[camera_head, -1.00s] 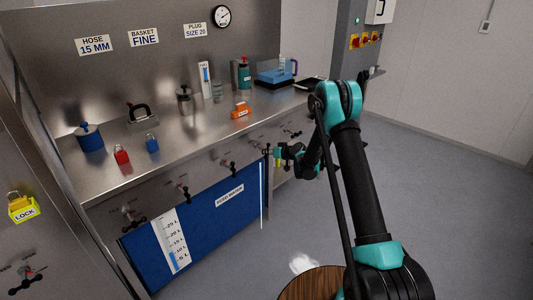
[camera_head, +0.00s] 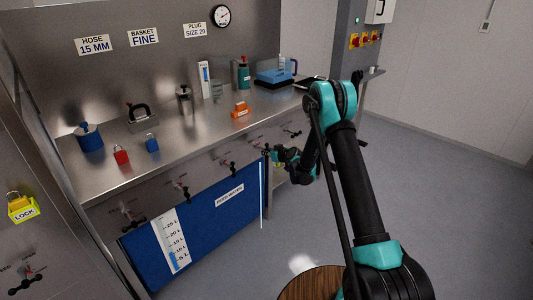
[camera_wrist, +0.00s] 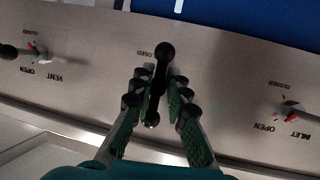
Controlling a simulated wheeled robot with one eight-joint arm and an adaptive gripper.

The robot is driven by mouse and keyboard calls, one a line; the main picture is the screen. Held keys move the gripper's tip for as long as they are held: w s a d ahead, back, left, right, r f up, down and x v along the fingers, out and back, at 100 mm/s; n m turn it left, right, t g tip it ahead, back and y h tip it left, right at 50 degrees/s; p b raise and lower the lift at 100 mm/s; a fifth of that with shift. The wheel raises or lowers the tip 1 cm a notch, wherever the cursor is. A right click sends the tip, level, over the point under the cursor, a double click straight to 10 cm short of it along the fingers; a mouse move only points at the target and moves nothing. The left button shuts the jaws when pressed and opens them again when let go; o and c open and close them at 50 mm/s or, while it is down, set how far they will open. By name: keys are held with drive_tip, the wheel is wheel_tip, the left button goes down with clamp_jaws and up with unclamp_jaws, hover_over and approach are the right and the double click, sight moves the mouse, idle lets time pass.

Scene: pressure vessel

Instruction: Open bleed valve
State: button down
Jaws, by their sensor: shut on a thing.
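In the wrist view, a black valve handle (camera_wrist: 161,70) with a round knob at its upper end stands out from the steel panel. A label reading CLOSED shows just left of it; its name label is hidden. My gripper (camera_wrist: 156,92) has its green-padded fingers on either side of the handle and is shut on it. The handle points nearly straight up the picture, slightly tilted. In the head view, my gripper (camera_head: 270,153) is at the front panel under the worktop, and the handle there is too small to make out clearly.
A VENT valve (camera_wrist: 38,54) is left of my gripper and an INLET valve (camera_wrist: 290,112) is right of it in the wrist view. Other valves (camera_head: 182,189) line the panel in the head view. A blue feed water tank (camera_head: 200,222) is below. Open floor lies to the right.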

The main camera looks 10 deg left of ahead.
drive_tip(key=shift+w+d+r, duration=0.15)
drive_tip(key=shift+w+d, duration=0.15)
drive_tip(key=c, duration=1.6)
unclamp_jaws()
drive_tip(key=shift+o, duration=0.2)
drive_tip(key=shift+s+a, duration=0.1)
drive_tip(key=shift+s, duration=0.05)
drive_tip(key=v, duration=1.2)
